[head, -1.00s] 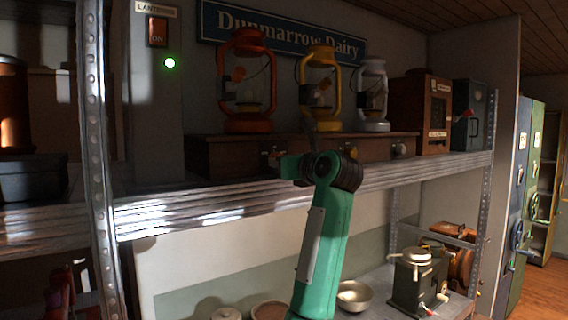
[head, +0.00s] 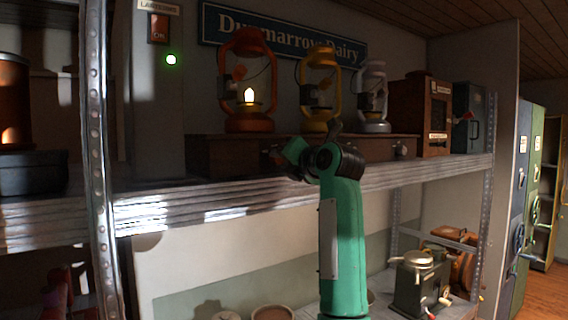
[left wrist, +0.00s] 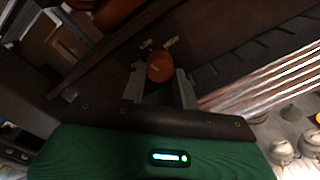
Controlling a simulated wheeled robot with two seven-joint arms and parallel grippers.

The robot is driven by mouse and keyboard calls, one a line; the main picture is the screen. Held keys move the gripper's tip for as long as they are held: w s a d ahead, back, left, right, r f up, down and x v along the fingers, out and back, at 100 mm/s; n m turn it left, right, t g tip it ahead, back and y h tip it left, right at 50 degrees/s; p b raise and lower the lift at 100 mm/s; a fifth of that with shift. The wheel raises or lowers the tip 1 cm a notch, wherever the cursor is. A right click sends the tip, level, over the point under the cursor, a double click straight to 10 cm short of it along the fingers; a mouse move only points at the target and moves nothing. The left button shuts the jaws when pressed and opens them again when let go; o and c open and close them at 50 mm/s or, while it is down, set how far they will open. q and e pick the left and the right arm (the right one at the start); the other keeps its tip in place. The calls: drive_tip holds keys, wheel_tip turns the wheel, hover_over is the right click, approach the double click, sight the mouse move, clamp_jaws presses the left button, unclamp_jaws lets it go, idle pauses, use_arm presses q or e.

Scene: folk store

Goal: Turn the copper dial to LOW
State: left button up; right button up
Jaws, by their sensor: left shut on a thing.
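The copper dial (left wrist: 160,68) is a round orange-brown knob on the dark wooden base (head: 225,155) under the lanterns. In the left wrist view it sits between the two fingers of my left gripper (left wrist: 160,85), which is shut on it. Small tan labels (left wrist: 172,43) show just beyond the dial; I cannot read them. In the head view my left gripper (head: 282,156) is at the front of the base, below and right of the red-orange lantern (head: 248,85), and hides most of the dial. The red-orange lantern has a lit flame. My right gripper is out of view.
A yellow lantern (head: 318,90) and a grey lantern (head: 373,97) stand on the same base. A metal shelf edge (head: 220,207) runs below; an upright post (head: 95,130) stands at left.

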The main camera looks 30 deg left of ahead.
use_arm(q)
drive_tip(key=shift+m, duration=1.1)
drive_tip(key=shift+r, duration=0.1)
drive_tip(key=o, duration=1)
